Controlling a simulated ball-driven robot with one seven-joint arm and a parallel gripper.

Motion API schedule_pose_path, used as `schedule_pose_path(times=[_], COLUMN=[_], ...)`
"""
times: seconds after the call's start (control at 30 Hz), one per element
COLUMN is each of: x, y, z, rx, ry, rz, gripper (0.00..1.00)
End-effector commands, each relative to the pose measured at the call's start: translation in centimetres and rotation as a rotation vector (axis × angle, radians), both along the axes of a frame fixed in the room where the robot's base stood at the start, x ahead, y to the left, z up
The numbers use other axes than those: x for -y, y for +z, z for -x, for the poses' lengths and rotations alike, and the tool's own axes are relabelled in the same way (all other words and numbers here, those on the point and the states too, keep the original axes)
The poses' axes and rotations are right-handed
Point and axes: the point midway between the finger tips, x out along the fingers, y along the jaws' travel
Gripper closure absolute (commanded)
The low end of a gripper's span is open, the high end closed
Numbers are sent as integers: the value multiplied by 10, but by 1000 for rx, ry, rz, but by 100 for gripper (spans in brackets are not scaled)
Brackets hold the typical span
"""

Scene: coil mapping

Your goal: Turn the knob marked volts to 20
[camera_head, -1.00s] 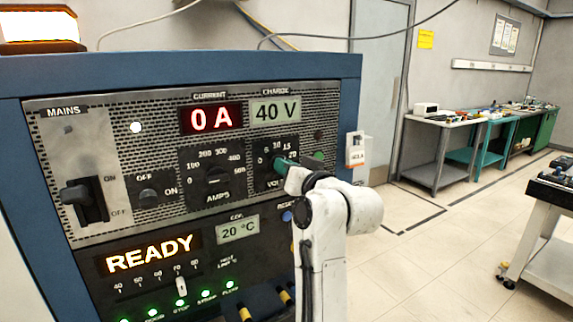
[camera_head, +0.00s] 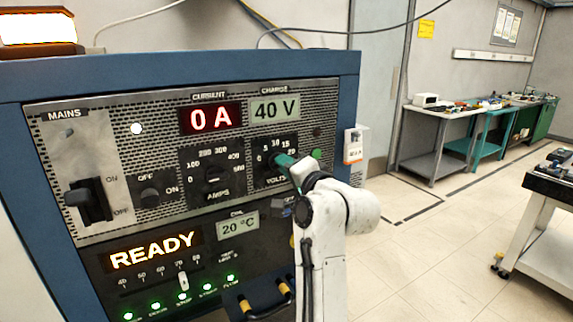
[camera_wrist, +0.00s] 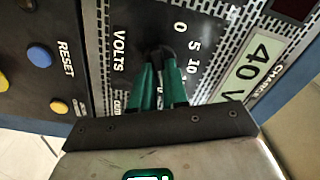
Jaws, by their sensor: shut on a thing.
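The black volts knob (camera_wrist: 158,54) sits on the panel, with its scale of 0, 5, 10, 15 and 20 around it. My gripper (camera_wrist: 158,68) has green fingers and is shut on this knob. In the head view the gripper (camera_head: 284,160) reaches the knob from the right and covers much of it. The knob's pointer is hidden, so I cannot tell its setting. The charge display (camera_head: 276,109) above the knob reads 40 V.
The amps knob (camera_head: 212,174) is left of the volts knob. The mains switch (camera_head: 87,203) is at the far left. The current display (camera_head: 211,118) reads 0 A. A blue button (camera_wrist: 38,55) and yellow button (camera_wrist: 58,106) are near the gripper. Open floor lies to the right.

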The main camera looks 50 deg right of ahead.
Motion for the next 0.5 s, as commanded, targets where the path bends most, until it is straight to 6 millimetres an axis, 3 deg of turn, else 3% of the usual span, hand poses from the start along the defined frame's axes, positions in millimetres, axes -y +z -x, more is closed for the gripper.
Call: schedule_pose_path(times=[0.5], x=[1], y=[-2], z=[0], rx=[25], ry=[-2], rz=[-102], gripper=[100])
